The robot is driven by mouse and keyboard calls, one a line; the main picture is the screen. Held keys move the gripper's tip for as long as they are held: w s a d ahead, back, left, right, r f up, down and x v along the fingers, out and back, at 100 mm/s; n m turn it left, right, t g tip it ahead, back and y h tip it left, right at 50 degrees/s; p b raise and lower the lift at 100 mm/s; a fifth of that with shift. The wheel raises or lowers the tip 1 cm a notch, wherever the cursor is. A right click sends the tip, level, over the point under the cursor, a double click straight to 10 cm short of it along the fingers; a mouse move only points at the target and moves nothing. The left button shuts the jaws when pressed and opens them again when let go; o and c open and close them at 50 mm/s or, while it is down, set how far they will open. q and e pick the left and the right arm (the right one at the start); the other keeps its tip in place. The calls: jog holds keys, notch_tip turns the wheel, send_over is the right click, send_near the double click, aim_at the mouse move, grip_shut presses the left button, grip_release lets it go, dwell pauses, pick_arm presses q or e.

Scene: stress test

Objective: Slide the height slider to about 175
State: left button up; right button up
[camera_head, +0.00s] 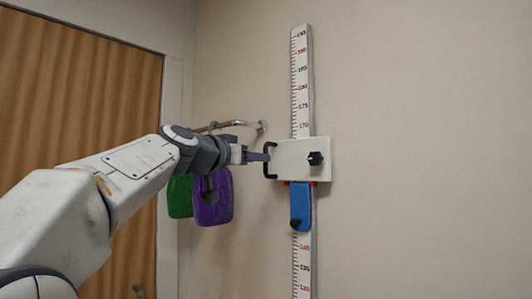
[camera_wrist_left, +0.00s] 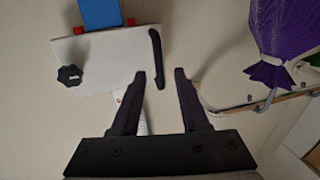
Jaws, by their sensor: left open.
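The height scale (camera_head: 301,75) is a white upright ruler on the wall with black and red numbers. The height slider (camera_head: 296,160) is a white plate across it, its top edge a little below the 170 mark. It has a black bar handle (camera_head: 267,160) on its left side and a black knob (camera_head: 315,158) on its right. My left gripper (camera_head: 264,157) is at the handle. In the left wrist view, which is turned over, the open fingers (camera_wrist_left: 160,75) point at the handle (camera_wrist_left: 156,58), which lies between their lines, seemingly just past the tips. My right gripper is not in view.
A blue piece (camera_head: 301,205) with a black knob hangs below the plate. Purple (camera_head: 213,200) and green (camera_head: 180,196) items hang on a wall hook (camera_head: 262,126) behind my left arm. A brown door (camera_head: 80,90) is at the left. The wall right of the ruler is clear.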

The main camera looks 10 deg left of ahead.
aim_at(266, 171)
pick_arm(q)
jog(key=p+x, duration=0.2)
jog(key=x, duration=0.3)
jog(key=shift+w+d, duration=0.1)
grip_shut()
dwell(1.3)
